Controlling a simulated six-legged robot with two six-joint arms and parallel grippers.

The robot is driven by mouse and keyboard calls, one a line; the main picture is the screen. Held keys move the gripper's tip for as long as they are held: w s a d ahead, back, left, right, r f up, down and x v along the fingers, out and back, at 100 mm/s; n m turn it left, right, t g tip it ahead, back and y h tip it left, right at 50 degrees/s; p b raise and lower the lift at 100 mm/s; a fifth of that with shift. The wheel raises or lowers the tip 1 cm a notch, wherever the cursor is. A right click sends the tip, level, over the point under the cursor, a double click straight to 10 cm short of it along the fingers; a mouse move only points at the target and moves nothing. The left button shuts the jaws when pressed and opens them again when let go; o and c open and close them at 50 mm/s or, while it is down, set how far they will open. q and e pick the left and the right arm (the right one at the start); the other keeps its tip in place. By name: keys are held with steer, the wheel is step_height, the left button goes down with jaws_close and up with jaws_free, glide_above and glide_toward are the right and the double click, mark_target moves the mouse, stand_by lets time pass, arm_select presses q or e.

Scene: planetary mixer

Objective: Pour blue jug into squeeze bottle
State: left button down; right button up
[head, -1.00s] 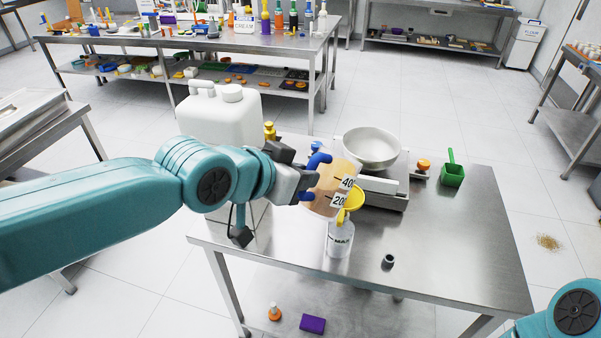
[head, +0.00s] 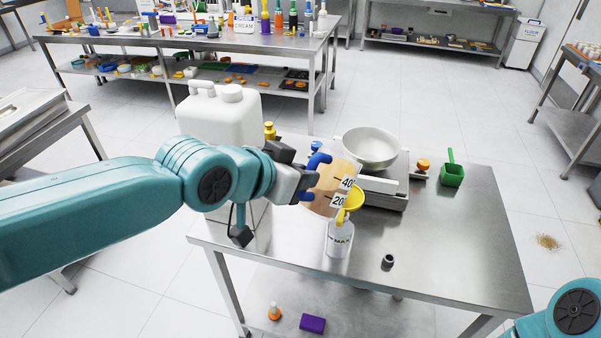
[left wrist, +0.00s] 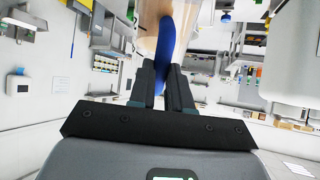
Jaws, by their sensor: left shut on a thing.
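My left gripper (head: 302,178) is shut on the blue handle of the blue jug (head: 325,186). The jug is see-through, with a brownish content and printed marks, and is tilted to the right over a yellow funnel (head: 354,197). The funnel sits in the mouth of the squeeze bottle (head: 340,238), which stands upright on the steel table. I cannot tell whether anything flows. In the left wrist view the fingers (left wrist: 166,82) close on the blue handle (left wrist: 165,42). Only a link of my right arm shows at the bottom right; its gripper is out of view.
A scale with a steel bowl (head: 371,147) stands behind the bottle. A dark small cap (head: 388,261) lies to the right of the bottle. A green scoop (head: 451,174) is at the table's right. A white canister (head: 220,115) stands at the left. The table's front right is clear.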

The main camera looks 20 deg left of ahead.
arm_select(q)
steer(key=shift+w+d+r+p, duration=0.1)
steer(key=shift+w+r+p, duration=0.2)
steer(key=shift+p, duration=0.6)
stand_by(3.0)
steer(key=shift+w+d+r+g+y, duration=0.35)
steer(key=shift+w+r+g+y, duration=0.25)
steer(key=shift+g, duration=0.6)
stand_by(2.9)
